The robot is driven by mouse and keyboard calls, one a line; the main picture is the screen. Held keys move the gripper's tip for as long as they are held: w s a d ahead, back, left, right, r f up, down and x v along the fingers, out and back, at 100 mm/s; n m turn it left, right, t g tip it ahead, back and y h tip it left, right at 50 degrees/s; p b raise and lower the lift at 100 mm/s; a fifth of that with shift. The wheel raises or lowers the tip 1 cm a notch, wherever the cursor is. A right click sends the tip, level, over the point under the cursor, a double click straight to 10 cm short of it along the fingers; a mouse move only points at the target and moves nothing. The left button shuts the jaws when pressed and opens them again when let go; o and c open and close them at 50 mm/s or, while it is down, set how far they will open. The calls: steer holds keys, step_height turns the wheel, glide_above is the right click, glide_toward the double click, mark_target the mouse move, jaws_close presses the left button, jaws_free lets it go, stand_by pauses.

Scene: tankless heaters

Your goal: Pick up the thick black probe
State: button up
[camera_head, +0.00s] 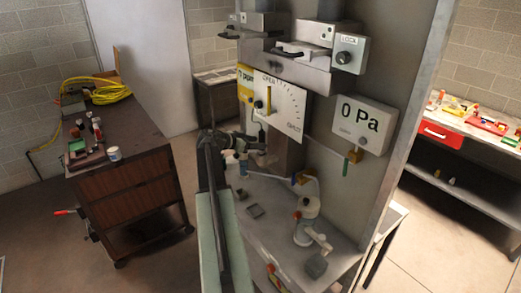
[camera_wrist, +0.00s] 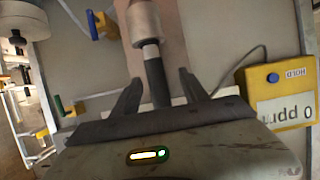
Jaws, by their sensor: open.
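In the wrist view a thick black rod, which looks like the thick black probe (camera_wrist: 154,72), extends from a grey metal cylinder (camera_wrist: 145,18). My gripper (camera_wrist: 160,77) is open, with one dark finger on each side of the rod. A gap shows between the rod and each finger. The rod's lower end is hidden behind my gripper's body. In the head view my gripper (camera_head: 248,141) is in front of the upright panel, below the dial plate; the probe is too small to make out clearly there.
A yellow ppm meter (camera_wrist: 283,90) with a cable is close to the right of my gripper. The 0 Pa box (camera_head: 363,125) hangs on the panel. A white jointed fixture (camera_head: 308,210) stands on the bench below. A dark cabinet (camera_head: 130,195) stands at left.

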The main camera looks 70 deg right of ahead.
steer(key=b+x, duration=0.1)
steer(key=x, duration=0.4)
steer(key=shift+s+d+b, duration=0.2)
steer(key=shift+s+b, duration=0.1)
steer(key=shift+s, duration=0.05)
jaws_close()
